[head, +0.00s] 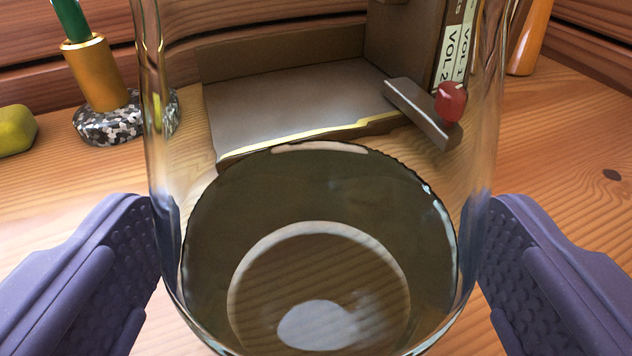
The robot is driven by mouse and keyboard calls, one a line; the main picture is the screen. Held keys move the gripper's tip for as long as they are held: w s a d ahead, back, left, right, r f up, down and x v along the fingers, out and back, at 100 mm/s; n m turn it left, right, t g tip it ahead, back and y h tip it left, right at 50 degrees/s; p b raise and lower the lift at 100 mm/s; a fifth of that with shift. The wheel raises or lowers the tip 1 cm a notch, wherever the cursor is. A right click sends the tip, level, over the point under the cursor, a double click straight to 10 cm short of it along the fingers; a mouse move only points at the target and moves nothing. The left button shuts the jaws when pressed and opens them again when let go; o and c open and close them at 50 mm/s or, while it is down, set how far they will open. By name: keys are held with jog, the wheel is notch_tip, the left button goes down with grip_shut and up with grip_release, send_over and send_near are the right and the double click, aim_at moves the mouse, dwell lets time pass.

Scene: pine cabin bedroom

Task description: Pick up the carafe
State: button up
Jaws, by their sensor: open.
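The carafe (320,190) is a clear glass vessel, upright and large in the middle of the head view. Its thick round base shows dark, and its top is cut off by the frame. My gripper (322,255) is open, with one purple textured finger on the left side of the carafe and one on the right. The carafe stands between the two fingers, close to both. Whether either finger touches the glass cannot be told.
Behind the carafe is a brown bookend (290,95) with books labelled VOL (455,50) and a red knob (451,101). A speckled base with a gold holder (98,75) and a yellow object (14,130) stand left. An orange object (530,40) stands back right. Bare wood lies at right.

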aim_at(325, 195)
jog(key=shift+r, duration=0.1)
jog(key=c, duration=1.5)
jog(key=shift+r, duration=0.1)
jog(key=shift+c, duration=0.2)
jog(key=shift+r+p, duration=1.05)
jog(key=shift+r, duration=0.75)
jog(key=s+r+p, duration=0.1)
jog(key=s+p, duration=0.2)
jog(key=s, duration=1.2)
jog(key=shift+s+a, duration=0.4)
jog(key=shift+a, duration=0.05)
